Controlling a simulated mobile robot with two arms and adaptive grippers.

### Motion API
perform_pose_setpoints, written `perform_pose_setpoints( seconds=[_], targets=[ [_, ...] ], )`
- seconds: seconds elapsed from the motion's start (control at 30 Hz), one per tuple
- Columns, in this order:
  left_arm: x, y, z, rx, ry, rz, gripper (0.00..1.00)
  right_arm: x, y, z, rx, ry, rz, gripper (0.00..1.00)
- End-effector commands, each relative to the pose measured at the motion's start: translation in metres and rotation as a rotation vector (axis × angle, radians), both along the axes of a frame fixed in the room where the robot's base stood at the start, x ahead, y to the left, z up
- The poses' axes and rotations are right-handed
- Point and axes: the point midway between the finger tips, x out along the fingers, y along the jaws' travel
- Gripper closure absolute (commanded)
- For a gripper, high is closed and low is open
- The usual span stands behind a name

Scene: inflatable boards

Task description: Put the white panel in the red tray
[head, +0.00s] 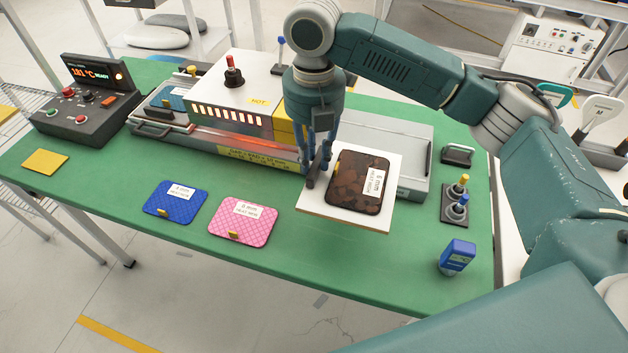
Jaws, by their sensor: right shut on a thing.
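The white panel (350,216) is a flat square board at the right of the green table, in front of a grey tray. A brown patterned board (360,184) with a white label lies on top of it. My right gripper (316,178) comes down from above and is shut on the panel's left edge. Whether the panel touches the table is hard to tell. My left gripper is not in view.
The white heater (215,95) with a red-topped knob stands behind. The grey tray (416,150) lies behind the panel. Blue (176,201) and pink (243,220) boards lie at the front.

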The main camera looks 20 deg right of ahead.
Motion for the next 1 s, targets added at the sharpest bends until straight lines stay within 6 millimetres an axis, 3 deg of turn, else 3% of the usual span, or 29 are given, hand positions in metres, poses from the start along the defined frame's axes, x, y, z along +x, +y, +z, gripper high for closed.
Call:
perform_pose_setpoints(
  seconds=[0.2,0.57,0.77,1.0],
  targets=[
    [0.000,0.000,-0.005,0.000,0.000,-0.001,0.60,0.001,0.001,0.036,0.001,-0.002,0.000,1.00],
    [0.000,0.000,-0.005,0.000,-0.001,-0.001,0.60,-0.002,-0.002,0.048,0.001,-0.002,-0.077,1.00],
    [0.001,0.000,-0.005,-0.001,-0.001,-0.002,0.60,-0.014,-0.009,0.048,0.003,-0.008,-0.416,1.00],
    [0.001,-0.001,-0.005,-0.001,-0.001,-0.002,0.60,-0.034,-0.019,0.047,0.011,-0.012,-0.960,1.00]
  ],
)
